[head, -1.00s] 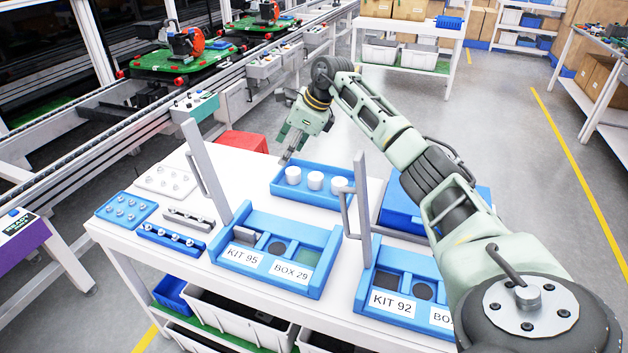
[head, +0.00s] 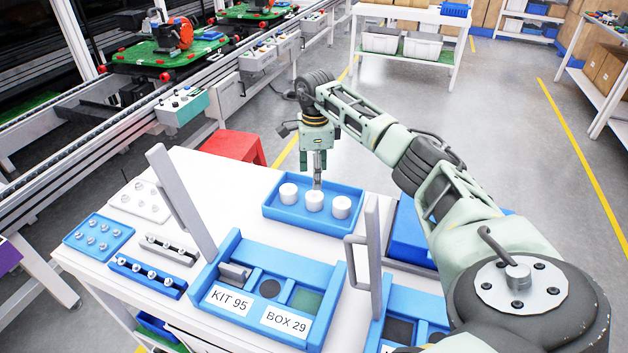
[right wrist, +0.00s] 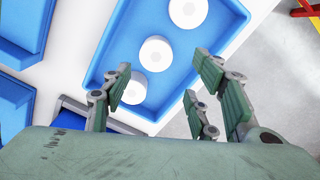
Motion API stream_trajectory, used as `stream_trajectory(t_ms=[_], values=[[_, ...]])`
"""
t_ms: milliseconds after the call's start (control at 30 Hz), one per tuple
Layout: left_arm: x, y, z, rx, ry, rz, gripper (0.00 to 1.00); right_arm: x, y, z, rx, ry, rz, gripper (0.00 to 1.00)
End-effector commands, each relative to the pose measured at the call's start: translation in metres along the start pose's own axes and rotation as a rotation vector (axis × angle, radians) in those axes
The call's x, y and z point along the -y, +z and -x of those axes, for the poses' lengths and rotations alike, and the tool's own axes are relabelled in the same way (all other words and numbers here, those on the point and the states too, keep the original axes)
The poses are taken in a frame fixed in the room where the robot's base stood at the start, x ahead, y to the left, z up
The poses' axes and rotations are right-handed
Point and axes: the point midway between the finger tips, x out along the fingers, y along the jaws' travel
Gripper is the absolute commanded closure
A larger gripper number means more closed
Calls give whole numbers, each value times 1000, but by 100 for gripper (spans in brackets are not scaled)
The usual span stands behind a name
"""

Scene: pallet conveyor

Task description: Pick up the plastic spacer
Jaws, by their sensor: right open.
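Three white plastic spacers, a left one (head: 289,193), a middle one (head: 314,202) and a right one (head: 341,208), stand in a row in a blue tray (head: 299,222). My right gripper (head: 317,184) points down over the tray, its fingertips close to the middle spacer in the head view. In the right wrist view the right gripper (right wrist: 160,84) has its fingers spread wide, with nothing between them. The spacers (right wrist: 130,87) lie beyond the fingers there, and the gap above them cannot be told. My left gripper is not in view.
A KIT 95 / BOX 29 blue box (head: 273,318) with an upright grey handle (head: 181,195) stands in front of the tray. A second handled box (head: 409,309) is to its right. Bolt holders (head: 99,238) sit at left. A red bin (head: 232,147) is behind the table.

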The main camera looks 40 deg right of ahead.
Motion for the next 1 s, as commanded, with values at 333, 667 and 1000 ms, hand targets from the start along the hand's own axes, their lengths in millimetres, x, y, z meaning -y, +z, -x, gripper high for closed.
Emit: stream_trajectory(t_ms=[333,667,1000], values=[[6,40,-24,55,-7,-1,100,-3,1,-32,0,1,0,46],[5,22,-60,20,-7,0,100,-8,2,-73,1,0,1,46],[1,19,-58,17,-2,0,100,-8,2,-72,1,0,1,52]])
